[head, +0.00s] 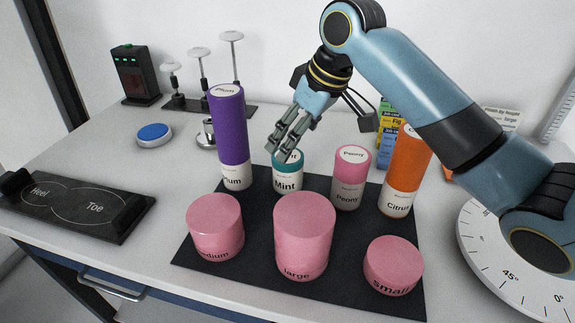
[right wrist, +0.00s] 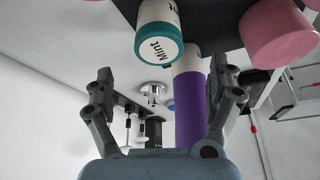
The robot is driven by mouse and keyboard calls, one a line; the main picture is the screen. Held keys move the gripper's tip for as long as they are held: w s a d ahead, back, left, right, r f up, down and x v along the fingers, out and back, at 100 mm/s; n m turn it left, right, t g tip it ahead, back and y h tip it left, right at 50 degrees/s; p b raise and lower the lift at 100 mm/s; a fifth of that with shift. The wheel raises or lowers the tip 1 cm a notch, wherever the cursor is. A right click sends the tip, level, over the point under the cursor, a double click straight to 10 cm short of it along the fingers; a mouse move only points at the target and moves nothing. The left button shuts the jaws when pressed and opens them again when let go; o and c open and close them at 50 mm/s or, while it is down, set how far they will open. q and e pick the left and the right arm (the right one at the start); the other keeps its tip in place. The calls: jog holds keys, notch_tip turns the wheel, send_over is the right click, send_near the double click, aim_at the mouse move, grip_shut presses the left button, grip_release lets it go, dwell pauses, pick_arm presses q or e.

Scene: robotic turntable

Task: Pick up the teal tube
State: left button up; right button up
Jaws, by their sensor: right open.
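The teal tube (head: 287,180), with a white band marked Mint, stands upright on the black mat (head: 255,285) between the purple and pink tubes. In the right wrist view the teal tube (right wrist: 158,40) shows at the top, ahead of the fingers and apart from them. My right gripper (head: 284,145) is open and empty, just above the teal tube, with its fingers hiding part of the tube's top. It also shows in the right wrist view (right wrist: 165,85), with its two fingers spread wide. My left gripper is not in view.
A tall purple tube (head: 229,130) stands close on the left, a pink Peony tube (head: 349,180) and an orange Citrus tube (head: 405,170) on the right. Pink cylinders marked medium (head: 215,230), large (head: 303,240) and small (head: 393,268) stand in front. A white dial (head: 490,255) lies at right.

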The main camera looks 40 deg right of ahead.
aim_at(288, 172)
jog(key=shift+x, duration=1)
jog(key=x, duration=0.4)
jog(key=shift+s+d+f, duration=0.1)
jog(key=shift+s+f, duration=0.05)
jog(key=shift+f, duration=0.2)
jog(key=shift+w+f, duration=0.25)
jog(key=shift+f, duration=0.2)
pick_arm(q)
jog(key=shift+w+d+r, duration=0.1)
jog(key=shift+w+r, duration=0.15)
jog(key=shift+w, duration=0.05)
pick_arm(e)
jog(key=shift+s, duration=0.1)
jog(key=c, duration=0.4)
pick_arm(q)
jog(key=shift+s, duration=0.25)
pick_arm(e)
jog(key=c, duration=1)
